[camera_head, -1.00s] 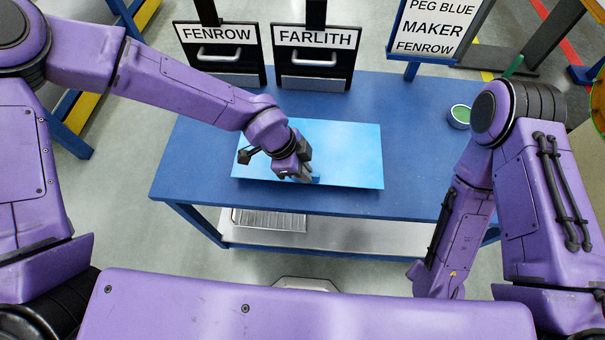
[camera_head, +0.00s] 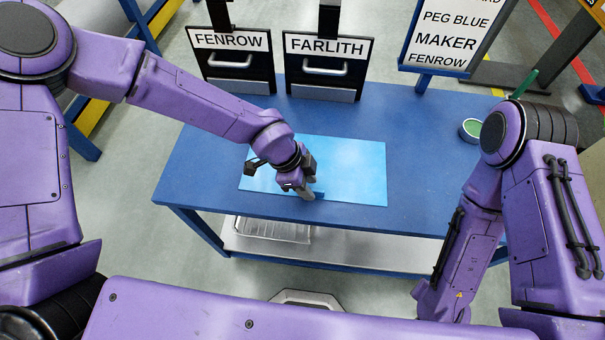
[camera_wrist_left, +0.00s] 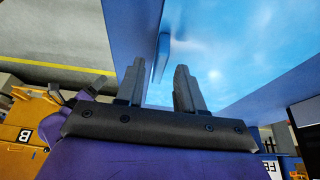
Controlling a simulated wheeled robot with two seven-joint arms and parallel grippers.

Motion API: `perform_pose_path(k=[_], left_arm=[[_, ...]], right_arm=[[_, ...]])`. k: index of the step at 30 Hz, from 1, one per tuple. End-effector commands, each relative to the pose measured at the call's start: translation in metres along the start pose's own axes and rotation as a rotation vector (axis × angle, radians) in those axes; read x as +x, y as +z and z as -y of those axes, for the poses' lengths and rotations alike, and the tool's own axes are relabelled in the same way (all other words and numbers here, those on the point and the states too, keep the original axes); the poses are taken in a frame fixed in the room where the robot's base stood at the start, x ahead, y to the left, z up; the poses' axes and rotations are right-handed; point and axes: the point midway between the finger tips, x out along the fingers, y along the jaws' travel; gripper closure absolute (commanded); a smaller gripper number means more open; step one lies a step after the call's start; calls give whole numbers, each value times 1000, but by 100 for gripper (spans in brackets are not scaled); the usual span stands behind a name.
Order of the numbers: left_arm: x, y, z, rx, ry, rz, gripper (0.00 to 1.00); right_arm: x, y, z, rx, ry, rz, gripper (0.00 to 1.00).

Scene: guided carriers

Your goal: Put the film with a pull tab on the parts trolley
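The film is a shiny light-blue sheet (camera_head: 355,170) lying flat on the blue table (camera_head: 425,190). A small darker blue pull tab (camera_head: 318,194) stands at its near edge, right beside my left fingertips. My left gripper (camera_head: 308,192) points down at that near edge. In the left wrist view, the left gripper (camera_wrist_left: 160,88) has its two fingers spread apart, with the tab (camera_wrist_left: 162,55) in the gap between them and the film (camera_wrist_left: 235,45) beyond. My right arm hangs at the right; its gripper is hidden. I cannot pick out a parts trolley.
Two dark panels with handles, labelled FENROW (camera_head: 232,60) and FARLITH (camera_head: 326,66), stand along the table's back. A sign (camera_head: 450,32) reads PEG BLUE, MAKER, FENROW. A round green-topped tin (camera_head: 470,130) sits at the table's right. A wire tray (camera_head: 272,229) is on the lower shelf.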

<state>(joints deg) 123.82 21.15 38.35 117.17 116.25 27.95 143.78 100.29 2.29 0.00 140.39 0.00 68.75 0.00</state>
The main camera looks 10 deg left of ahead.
Motion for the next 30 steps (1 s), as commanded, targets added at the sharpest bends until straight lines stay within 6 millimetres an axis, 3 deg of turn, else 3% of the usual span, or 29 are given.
perform_pose_path(k=[9,13,18,30], left_arm=[[-77,0,1,-1,-6,-5,63],[-100,0,1,0,-4,-3,63],[-112,0,0,0,0,-1,63],[-111,-1,0,2,1,-1,63]], right_arm=[[14,6,1,0,0,0,53],[17,7,2,0,0,0,53],[17,7,2,0,0,0,53],[17,7,2,0,0,0,53]])
